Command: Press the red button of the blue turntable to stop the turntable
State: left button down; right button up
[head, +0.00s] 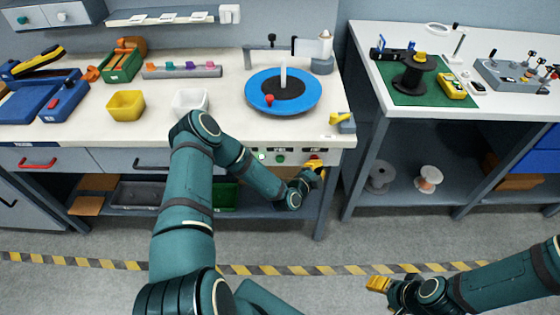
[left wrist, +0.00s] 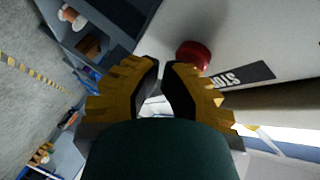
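The blue turntable (head: 283,91) with a black centre and a white post stands on the middle workbench. A small red piece (head: 269,99) sits on its disc. In the left wrist view a round red button (left wrist: 194,55) sticks out of a pale panel beside a black STOP label (left wrist: 246,78). My left gripper (head: 316,165) is at the bench's front edge below the turntable; its yellow fingers (left wrist: 163,67) are drawn together with a narrow gap, empty, close to the button but apparently apart. My right gripper (head: 380,284) is low over the floor, far from the bench; its finger gap is unclear.
Green buttons (head: 280,158) sit along the bench front left of my left gripper. A yellow bin (head: 126,105) and a white bin (head: 190,101) stand on the bench. A second table (head: 480,40) stands right, with a gap between. The floor in front is clear.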

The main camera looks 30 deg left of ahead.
dwell(0.5)
pick_arm(q)
jog(key=shift+s+d, duration=0.4)
jog(key=shift+s, duration=0.3)
jog(key=shift+p, duration=0.3)
jog(key=shift+s+d+p, duration=0.2)
jog(key=shift+s+d, duration=0.25)
jog(key=shift+s, duration=0.25)
jog(key=shift+s+d+p, duration=0.25)
jog(key=shift+s+d, duration=0.2)
jog(key=shift+s, duration=0.25)
jog(key=shift+s+d+p, duration=0.2)
jog(key=shift+s+d, duration=0.25)
jog(key=shift+s, duration=0.25)
